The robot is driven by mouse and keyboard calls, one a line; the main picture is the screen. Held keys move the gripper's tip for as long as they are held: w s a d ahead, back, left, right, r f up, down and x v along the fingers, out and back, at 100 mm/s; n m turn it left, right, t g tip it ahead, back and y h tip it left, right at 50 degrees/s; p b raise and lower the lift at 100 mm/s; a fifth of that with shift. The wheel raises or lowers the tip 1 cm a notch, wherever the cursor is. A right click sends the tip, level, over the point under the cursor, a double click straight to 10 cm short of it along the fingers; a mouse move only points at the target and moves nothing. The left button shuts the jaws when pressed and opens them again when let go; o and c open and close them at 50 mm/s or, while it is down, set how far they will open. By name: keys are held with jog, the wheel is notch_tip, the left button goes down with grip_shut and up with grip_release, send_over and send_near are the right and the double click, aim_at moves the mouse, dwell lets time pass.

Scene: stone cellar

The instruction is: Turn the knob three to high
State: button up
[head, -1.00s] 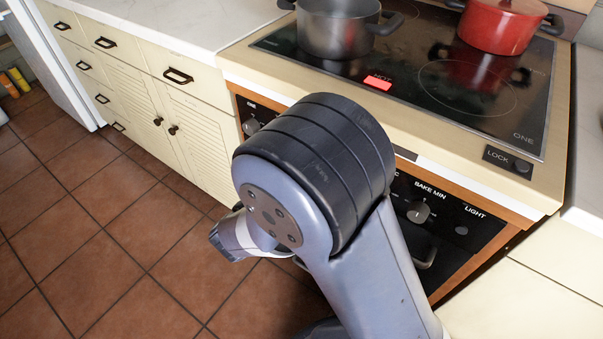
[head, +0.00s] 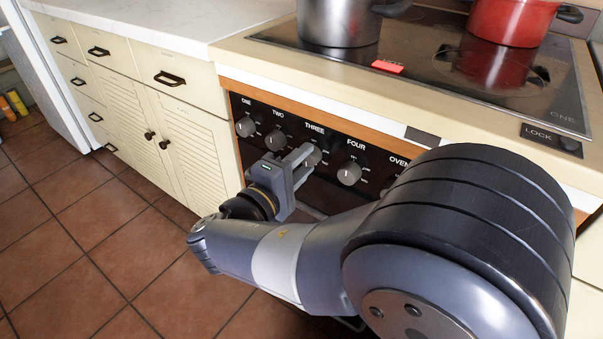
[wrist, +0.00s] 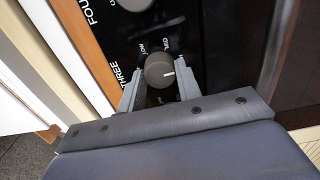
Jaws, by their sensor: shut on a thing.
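Knob three (head: 313,157) is a grey round knob under the label THREE on the black oven panel (head: 262,106). My gripper (head: 304,158) reaches the panel from the front, its two fingers either side of this knob. In the wrist view the knob (wrist: 160,70) sits between the fingertips (wrist: 158,84), and my gripper is shut on it. Its pale pointer mark faces right in that view, away from the word THREE.
Knobs one (head: 245,127), two (head: 275,140) and four (head: 349,173) flank knob three closely. A grey pot (head: 338,22) and a red pot (head: 510,22) stand on the glass cooktop (head: 440,70) above. Cream cabinets (head: 195,130) are at left.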

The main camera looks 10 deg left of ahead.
jog(key=shift+m+b, duration=0.3)
dwell(0.4)
jog(key=o, duration=1)
jog(key=shift+c, duration=0.2)
jog(key=p+v, duration=0.2)
jog(key=v, duration=0.8)
jog(key=shift+s+p, duration=0.35)
jog(key=shift+s, duration=0.05)
jog(key=shift+a, duration=0.1)
